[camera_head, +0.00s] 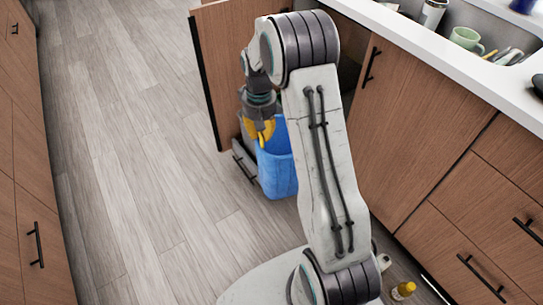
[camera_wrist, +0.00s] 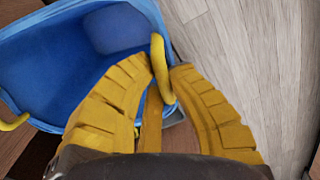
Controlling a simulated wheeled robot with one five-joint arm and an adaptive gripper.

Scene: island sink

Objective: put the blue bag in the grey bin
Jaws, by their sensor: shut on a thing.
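The blue bag (camera_head: 277,168) is open-topped with yellow handles and hangs or stands upright below my gripper (camera_head: 262,136), by the open cabinet. In the wrist view the bag (camera_wrist: 60,60) fills the upper left. My gripper's yellow fingers (camera_wrist: 160,72) are closed around one yellow handle at the bag's rim. I cannot tell whether the bag's base touches anything. A grey shape (camera_head: 243,152), likely the grey bin, shows just left of the bag, low at the cabinet; most of it is hidden behind the bag and my gripper.
An open cabinet door (camera_head: 225,50) stands left of my arm. Closed wooden cabinets (camera_head: 410,130) run along the right under a white counter (camera_head: 480,65) with a sink and a green mug (camera_head: 466,38). A small yellow bottle (camera_head: 403,290) is on the floor. The wooden floor (camera_head: 130,150) at left is clear.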

